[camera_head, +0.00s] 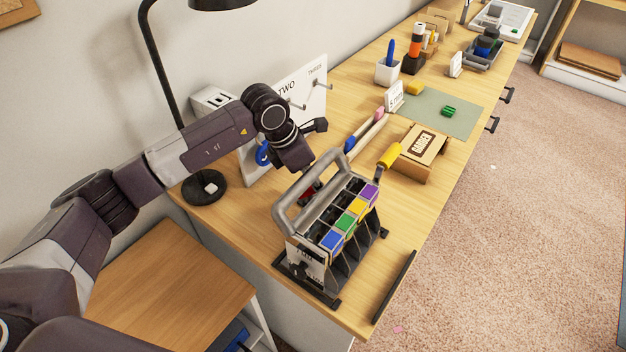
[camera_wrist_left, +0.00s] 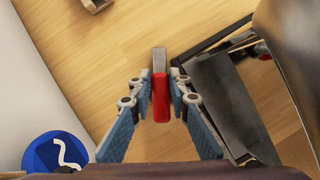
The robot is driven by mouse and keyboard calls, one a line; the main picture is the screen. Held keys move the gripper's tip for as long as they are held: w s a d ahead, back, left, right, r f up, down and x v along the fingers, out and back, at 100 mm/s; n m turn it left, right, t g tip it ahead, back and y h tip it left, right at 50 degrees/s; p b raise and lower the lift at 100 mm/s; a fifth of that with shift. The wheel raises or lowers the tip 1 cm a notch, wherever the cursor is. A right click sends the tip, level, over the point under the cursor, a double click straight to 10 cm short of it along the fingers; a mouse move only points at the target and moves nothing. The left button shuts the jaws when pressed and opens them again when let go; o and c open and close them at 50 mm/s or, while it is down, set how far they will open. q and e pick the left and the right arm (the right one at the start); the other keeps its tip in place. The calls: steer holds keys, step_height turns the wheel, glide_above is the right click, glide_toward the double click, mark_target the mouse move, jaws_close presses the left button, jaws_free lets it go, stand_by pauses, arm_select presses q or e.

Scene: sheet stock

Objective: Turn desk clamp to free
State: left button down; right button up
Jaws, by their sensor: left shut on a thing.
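In the left wrist view, a red lever with a grey metal end (camera_wrist_left: 161,92), which looks like the desk clamp's handle, lies between the fingers of my left gripper (camera_wrist_left: 159,88). The gripper is shut on the red part. In the head view, my left gripper (camera_head: 309,180) points down behind the grey carry handle of a dark rack (camera_head: 325,262). Its fingertips are mostly hidden there, with a bit of red showing beside them. The clamp's body and the lever's full turn position cannot be made out. My right gripper is in neither view.
A white pegboard (camera_head: 313,100) and a black lamp (camera_head: 158,70) stand behind. A cardboard box (camera_head: 421,153) and green mat (camera_head: 463,115) lie farther along the desk.

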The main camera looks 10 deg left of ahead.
arm_select(q)
steer(key=c, duration=1.8)
jaws_free()
steer(key=v, duration=1.2)
